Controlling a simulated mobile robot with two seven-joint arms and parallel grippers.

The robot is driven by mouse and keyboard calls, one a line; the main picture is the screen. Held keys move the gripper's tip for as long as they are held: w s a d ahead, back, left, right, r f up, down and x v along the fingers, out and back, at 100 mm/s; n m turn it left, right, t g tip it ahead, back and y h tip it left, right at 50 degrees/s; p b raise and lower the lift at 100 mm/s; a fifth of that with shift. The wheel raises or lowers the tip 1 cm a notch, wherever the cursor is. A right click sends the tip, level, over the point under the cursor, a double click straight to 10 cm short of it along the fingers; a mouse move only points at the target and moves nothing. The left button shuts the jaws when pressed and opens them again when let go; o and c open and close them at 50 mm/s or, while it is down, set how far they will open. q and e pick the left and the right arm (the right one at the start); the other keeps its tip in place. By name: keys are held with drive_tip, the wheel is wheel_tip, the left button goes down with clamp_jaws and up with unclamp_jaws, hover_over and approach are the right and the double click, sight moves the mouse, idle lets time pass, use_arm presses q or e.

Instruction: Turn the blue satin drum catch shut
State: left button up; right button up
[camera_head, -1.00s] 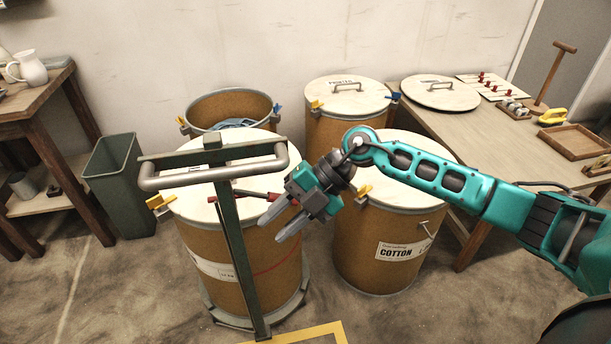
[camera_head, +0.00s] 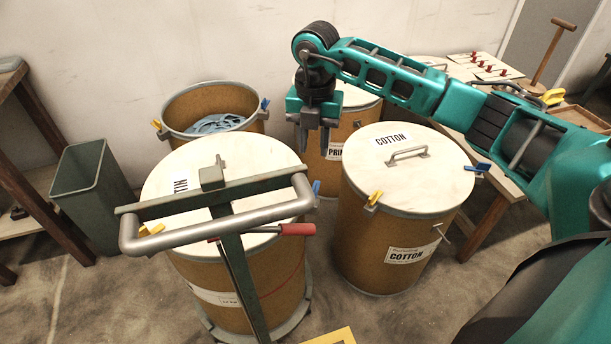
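The front left drum (camera_head: 205,262) has a pale lid with a partly hidden label (camera_head: 181,186); I cannot read it fully as satin. A small blue catch (camera_head: 316,187) shows at this drum's right rim, and a yellow catch (camera_head: 150,230) at its left rim. Whether the blue catch is turned shut is too small to tell. My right gripper (camera_head: 315,143) points down, empty, with its two fingers apart. In the picture it is above the blue catch, in front of the rear printed drum. My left gripper is not in view.
A trolley handle (camera_head: 215,232) with a red-gripped lever (camera_head: 297,229) stands before the front left drum. The cotton drum (camera_head: 385,245) is at right, with yellow (camera_head: 375,198) and blue (camera_head: 478,167) catches. An open drum (camera_head: 180,105) stands behind. A bin (camera_head: 95,190) is at left.

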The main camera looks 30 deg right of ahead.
sight(313, 188)
drive_tip(key=f+b, duration=0.2)
drive_tip(key=f, duration=0.9)
drive_tip(key=shift+s, duration=0.2)
drive_tip(key=shift+f, duration=0.65)
drive_tip(key=shift+c, duration=0.8)
clamp_jaws()
